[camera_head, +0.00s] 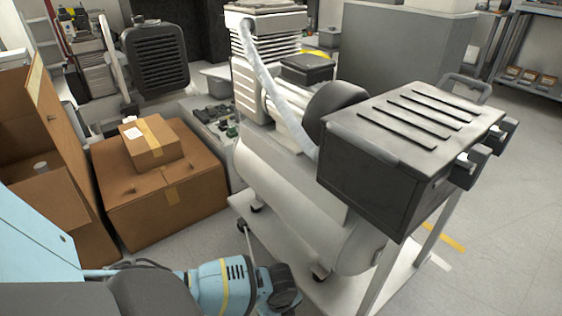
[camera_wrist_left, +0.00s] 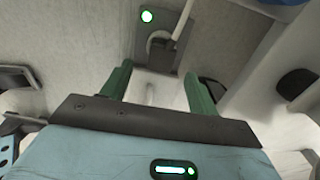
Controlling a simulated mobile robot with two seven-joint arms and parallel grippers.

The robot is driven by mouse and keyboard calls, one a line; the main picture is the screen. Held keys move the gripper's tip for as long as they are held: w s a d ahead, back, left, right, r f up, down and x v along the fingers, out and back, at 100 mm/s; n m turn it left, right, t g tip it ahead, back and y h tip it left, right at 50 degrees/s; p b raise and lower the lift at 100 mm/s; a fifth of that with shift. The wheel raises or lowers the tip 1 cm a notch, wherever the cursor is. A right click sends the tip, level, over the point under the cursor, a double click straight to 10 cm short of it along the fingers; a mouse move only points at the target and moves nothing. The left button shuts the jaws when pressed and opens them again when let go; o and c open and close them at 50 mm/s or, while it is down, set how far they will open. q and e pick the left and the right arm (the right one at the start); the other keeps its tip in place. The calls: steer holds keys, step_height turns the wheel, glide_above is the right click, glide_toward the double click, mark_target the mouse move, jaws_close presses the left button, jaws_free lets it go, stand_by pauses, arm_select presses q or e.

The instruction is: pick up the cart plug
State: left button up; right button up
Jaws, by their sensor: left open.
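In the left wrist view, the green fingers of my left gripper (camera_wrist_left: 160,82) are spread apart with nothing seen between them. Ahead of them is a grey plate (camera_wrist_left: 142,62) with a rounded grey fitting, probably the cart plug (camera_wrist_left: 160,42), and a pale cable or rod rising from it. The fitting lies beyond the fingertips, with no visible contact. In the head view, my left arm comes in at the bottom, beside the white compressor cart (camera_head: 300,290); its fingers and the plug cannot be made out there. My right gripper is not in view.
The cart carries a white tank (camera_head: 285,200) and a dark grey slotted box (camera_head: 400,140). A large cardboard box (camera_head: 165,205) with a smaller box (camera_head: 152,143) on top stands at left. Open floor (camera_head: 480,270) shows at right.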

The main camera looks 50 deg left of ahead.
arm_select(q)
steer(key=shift+f+b, duration=0.55)
steer(key=shift+f, duration=0.65)
step_height(320, 180, down, 4)
steer(key=b, duration=0.3)
steer(key=shift+a+f, duration=0.1)
steer(key=shift+a, duration=0.05)
steer(key=shift+w+f, duration=0.1)
steer(key=shift+f, duration=0.1)
steer(key=c, duration=1.1)
steer(key=shift+r, duration=0.2)
